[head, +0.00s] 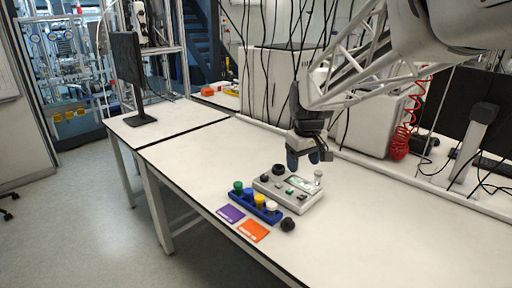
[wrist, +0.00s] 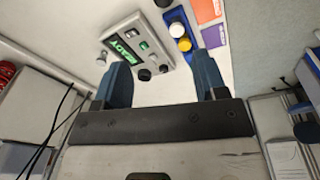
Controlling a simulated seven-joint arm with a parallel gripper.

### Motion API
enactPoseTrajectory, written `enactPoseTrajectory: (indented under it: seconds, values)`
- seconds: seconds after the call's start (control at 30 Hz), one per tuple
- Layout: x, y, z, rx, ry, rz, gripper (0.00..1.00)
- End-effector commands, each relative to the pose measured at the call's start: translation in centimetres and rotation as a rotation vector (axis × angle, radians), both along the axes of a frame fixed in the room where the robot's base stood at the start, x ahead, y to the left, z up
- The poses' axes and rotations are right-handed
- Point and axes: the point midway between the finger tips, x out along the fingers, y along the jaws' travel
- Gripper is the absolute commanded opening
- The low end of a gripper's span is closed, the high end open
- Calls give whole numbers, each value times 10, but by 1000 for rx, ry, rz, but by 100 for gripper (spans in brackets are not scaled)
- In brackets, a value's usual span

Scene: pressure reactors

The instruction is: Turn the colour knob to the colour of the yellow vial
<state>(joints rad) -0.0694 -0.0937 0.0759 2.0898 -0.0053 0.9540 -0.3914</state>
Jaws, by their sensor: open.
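The yellow vial (head: 260,201) stands in a blue rack (head: 279,217) between a blue vial (head: 248,194) and a white-topped vial (head: 271,206); it also shows in the wrist view (wrist: 184,44). A grey control box (head: 299,207) lies behind the rack. It carries a large black knob (head: 278,169), a smaller black knob (head: 265,178) and a lit green display (wrist: 122,46) reading READY. I cannot tell which knob is the colour knob, nor its setting. My gripper (head: 308,157) is open and empty above the box's back edge, fingers (wrist: 163,82) pointing down, apart from the knobs.
A purple card (head: 231,213) and an orange card (head: 253,231) lie in front. A black object (head: 288,225) stands right of the rack. The bench (head: 400,225) is clear to the right.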

Motion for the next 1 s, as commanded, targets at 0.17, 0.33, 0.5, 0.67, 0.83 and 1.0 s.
enactPoseTrajectory:
  seconds: [0.17,0.33,0.5,0.67,0.83,1.0]
  values:
    - [44,10,-13,-6,18,63,66]
    - [83,20,-26,-12,32,124,66]
    - [122,31,-43,-17,45,185,66]
    - [157,42,-61,-20,60,242,66]
    - [193,53,-84,-24,75,304,66]
    - [228,66,-110,-27,89,366,66]
